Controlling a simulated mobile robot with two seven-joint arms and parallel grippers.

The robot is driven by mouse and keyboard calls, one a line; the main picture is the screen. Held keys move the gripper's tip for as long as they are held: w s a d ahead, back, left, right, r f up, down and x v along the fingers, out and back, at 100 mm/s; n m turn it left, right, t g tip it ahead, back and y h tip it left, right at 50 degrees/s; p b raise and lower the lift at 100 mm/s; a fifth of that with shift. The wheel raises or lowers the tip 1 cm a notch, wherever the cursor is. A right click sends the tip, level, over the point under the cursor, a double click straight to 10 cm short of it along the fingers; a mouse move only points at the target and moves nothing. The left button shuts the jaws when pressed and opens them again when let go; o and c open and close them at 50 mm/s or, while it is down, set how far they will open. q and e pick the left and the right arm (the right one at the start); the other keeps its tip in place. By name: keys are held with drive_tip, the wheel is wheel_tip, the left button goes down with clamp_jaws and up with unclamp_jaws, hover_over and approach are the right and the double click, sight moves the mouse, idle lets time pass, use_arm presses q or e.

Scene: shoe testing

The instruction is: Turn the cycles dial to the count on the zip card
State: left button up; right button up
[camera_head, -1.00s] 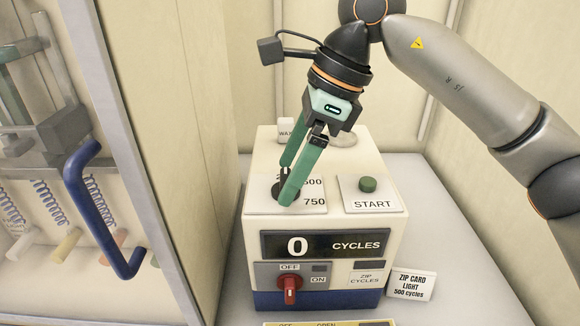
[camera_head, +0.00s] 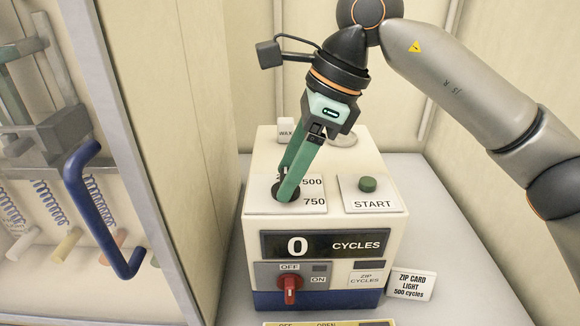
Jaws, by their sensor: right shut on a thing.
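The cycles dial (camera_head: 284,193) is a dark round knob on top of the white machine (camera_head: 330,222), largely hidden by my right gripper. The marks "500" and "750" show to its right; other marks are covered. My right gripper (camera_head: 287,188) has green fingers, points down from above and is shut on the dial. The display (camera_head: 325,244) reads "0 CYCLES". The zip card (camera_head: 412,285) stands at the machine's right front and reads "ZIP CARD LIGHT 500 cycles". My left gripper is not in view.
A green START button (camera_head: 368,184) is right of the dial. A red OFF/ON switch (camera_head: 290,287) is on the front, beside a ZIP CYCLES label (camera_head: 366,279). A block marked "WAX" (camera_head: 286,130) is at the back. A glazed cabinet with a blue handle (camera_head: 100,205) stands at left.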

drive_tip(key=shift+c, duration=0.9)
